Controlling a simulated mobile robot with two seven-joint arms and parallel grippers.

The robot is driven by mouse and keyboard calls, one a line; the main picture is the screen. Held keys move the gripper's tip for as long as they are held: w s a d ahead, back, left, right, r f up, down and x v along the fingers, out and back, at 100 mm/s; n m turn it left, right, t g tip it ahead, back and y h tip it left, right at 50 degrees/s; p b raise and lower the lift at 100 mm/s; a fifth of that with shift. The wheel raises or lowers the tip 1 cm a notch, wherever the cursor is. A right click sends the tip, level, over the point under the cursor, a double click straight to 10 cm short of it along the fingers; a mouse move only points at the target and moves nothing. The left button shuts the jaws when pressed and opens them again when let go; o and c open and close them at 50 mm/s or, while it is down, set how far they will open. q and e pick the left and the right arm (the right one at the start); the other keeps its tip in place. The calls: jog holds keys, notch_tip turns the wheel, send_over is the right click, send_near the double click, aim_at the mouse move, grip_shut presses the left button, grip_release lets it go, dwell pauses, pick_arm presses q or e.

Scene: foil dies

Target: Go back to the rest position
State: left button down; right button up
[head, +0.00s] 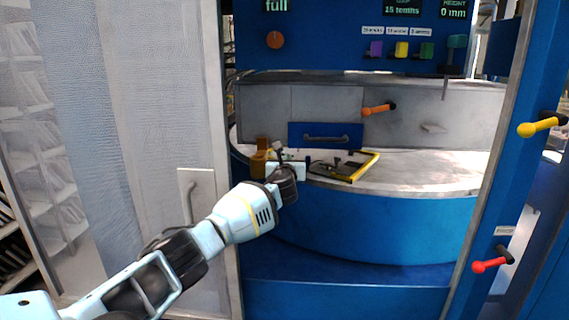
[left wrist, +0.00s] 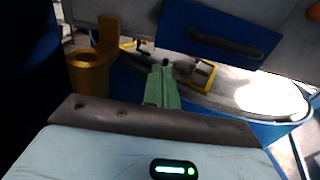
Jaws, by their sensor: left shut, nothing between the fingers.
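My left gripper (head: 280,156) reaches in from the left over the left part of the machine's pale counter (head: 425,170). In the left wrist view its greenish fingers (left wrist: 162,85) are together with nothing between them. A brass-coloured cup-like holder (head: 260,162) is just left of the gripper, partly hidden by it in the head view. It also shows in the left wrist view (left wrist: 88,75), left of the fingers and apart from them. My right gripper is in neither view.
A yellow-edged dark frame (head: 362,168) lies on the counter right of the gripper. A blue drawer front (head: 325,135) with a handle is behind. An orange lever (head: 377,110) sticks out of the back wall. Blue posts with yellow (head: 537,127) and red (head: 488,266) levers stand right.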

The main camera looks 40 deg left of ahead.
pick_arm(q)
jog(key=shift+s+d+f, duration=0.4)
jog(key=shift+s+d, duration=0.05)
jog(key=shift+s, duration=0.2)
